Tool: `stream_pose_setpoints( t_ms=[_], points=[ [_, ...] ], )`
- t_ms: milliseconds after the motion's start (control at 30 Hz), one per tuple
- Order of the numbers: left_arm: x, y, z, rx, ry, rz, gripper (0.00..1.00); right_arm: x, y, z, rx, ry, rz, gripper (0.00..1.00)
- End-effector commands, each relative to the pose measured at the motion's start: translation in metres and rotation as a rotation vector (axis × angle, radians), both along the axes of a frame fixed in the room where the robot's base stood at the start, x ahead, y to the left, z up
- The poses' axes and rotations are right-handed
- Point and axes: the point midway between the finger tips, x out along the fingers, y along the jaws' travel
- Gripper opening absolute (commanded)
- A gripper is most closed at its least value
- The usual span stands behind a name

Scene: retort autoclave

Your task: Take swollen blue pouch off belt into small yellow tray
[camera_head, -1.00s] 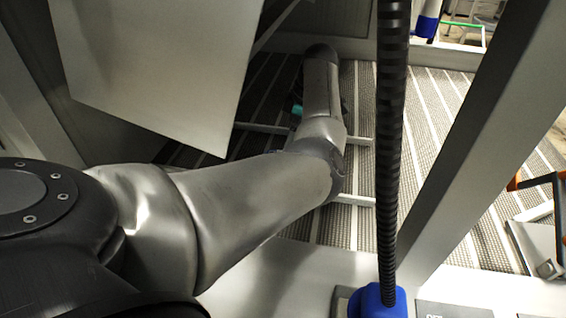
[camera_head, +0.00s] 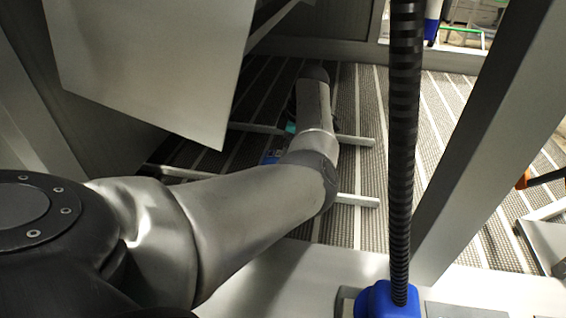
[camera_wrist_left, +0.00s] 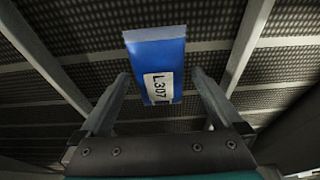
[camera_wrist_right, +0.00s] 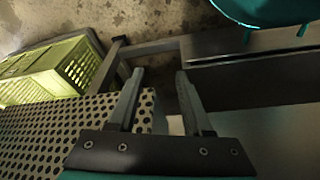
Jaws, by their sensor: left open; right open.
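A blue pouch (camera_wrist_left: 165,62) with a white label reading L307 lies on the dark ribbed belt (camera_wrist_left: 85,36) in the left wrist view. A small blue patch, likely the pouch (camera_head: 270,157), shows beside my left arm in the head view. My left gripper (camera_wrist_left: 160,73) is open, its fingers on either side of the pouch's line, with a gap to each side. My left arm hides most of this gripper in the head view. My right gripper (camera_wrist_right: 160,72) is open and empty. A yellow-green crate (camera_wrist_right: 78,65) shows in the right wrist view; I cannot tell if it is the small tray.
Pale rails (camera_head: 355,200) cross the belt near my left arm. A grey panel (camera_head: 150,70) hangs at upper left, and a slanted metal post (camera_head: 470,150) and dark ribbed hose (camera_head: 402,150) stand at right. A perforated surface (camera_wrist_right: 50,135) lies below my right gripper.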

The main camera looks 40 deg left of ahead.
Motion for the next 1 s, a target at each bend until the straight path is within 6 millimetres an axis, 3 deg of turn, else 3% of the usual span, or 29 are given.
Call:
stream_pose_setpoints(
  t_ms=[200, 900, 1000],
  points=[
    [-0.0001, 0.0002, 0.0002, 0.0, 0.0, 0.0, 0.99, -0.0002, -0.0002, 0.0004, 0.0, 0.0, 0.0, 0.5],
    [0.0, 0.0001, 0.0004, 0.0, 0.0, 0.0, 0.2, 0.0002, 0.0003, 0.0003, 0.0, -0.001, 0.0, 0.5],
    [0.0, 0.0002, 0.0007, 0.0, 0.0, 0.0, 0.15, 0.0002, 0.0003, 0.0003, 0.0, -0.001, 0.0, 0.5]
  ],
)
